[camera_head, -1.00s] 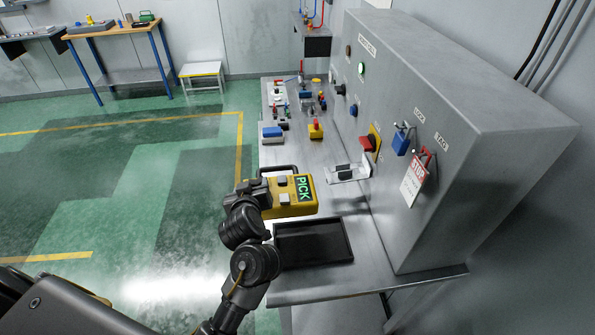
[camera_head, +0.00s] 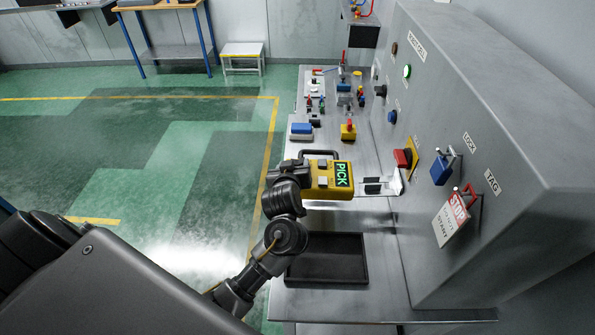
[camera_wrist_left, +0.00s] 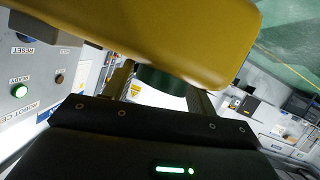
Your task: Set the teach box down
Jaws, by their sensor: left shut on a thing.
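The teach box (camera_head: 331,180) is yellow with a green-lit screen reading PICK and grey buttons. My left gripper (camera_head: 296,172) is shut on it at its left side and holds it over the steel bench, behind the black tray. In the left wrist view the yellow box (camera_wrist_left: 180,35) fills the top, close in front of the gripper (camera_wrist_left: 165,85); the grip itself is partly hidden. A metal bracket with dark pads (camera_head: 381,186) sticks out from the cabinet, just right of the box. My right gripper is not in view.
A black tray (camera_head: 327,276) lies on the near bench (camera_head: 385,290). A grey cabinet (camera_head: 480,130) with a red switch, blue padlock and STOP tag (camera_head: 450,220) stands at the right. A yellow box with a red button (camera_head: 348,131) and a blue-topped box (camera_head: 301,131) stand farther back.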

